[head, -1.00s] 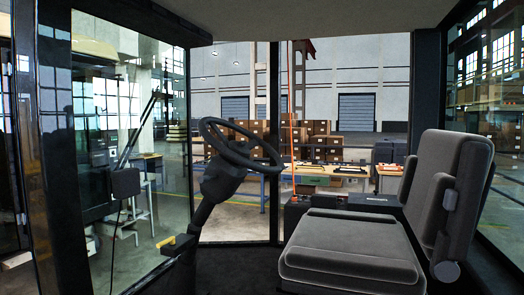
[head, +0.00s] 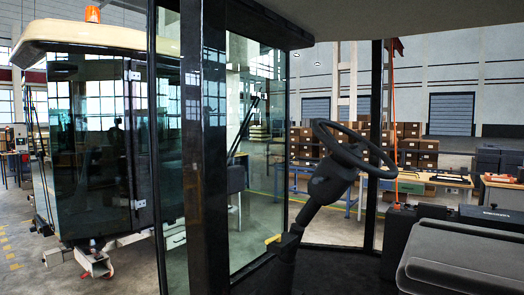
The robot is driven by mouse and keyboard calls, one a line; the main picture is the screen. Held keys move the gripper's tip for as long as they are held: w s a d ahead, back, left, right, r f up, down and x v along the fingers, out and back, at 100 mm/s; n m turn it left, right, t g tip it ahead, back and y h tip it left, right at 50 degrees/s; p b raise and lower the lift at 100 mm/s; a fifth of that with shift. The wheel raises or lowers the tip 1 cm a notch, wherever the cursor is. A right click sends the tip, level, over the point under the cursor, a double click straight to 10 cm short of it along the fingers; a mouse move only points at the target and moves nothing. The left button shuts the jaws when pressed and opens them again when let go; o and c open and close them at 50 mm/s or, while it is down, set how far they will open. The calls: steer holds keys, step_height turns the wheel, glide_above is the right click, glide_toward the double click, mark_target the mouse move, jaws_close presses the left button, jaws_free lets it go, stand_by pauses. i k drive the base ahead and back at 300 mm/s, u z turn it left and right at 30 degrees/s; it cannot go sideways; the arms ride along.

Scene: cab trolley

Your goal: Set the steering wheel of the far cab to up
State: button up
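A black steering wheel (head: 352,150) sits on a dark steering column (head: 318,200) inside the near, open-sided cab. The wheel is tilted, its left side higher than its right in the picture. A yellow lever or pedal (head: 273,239) shows low on the column. Another cab (head: 95,150) with a cream roof and dark glass stands farther off at the left, its visible side closed. I cannot make out a steering wheel behind its glass. My gripper is not in view.
The near cab's dark pillar (head: 204,150) stands between me and the other cab. A grey seat (head: 465,262) is at the lower right. An orange beacon (head: 92,14) tops the other cab's roof. Open floor (head: 28,262) shows at the lower left.

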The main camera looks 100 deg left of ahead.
mark_target(335, 172)
steer(key=u, duration=3.7)
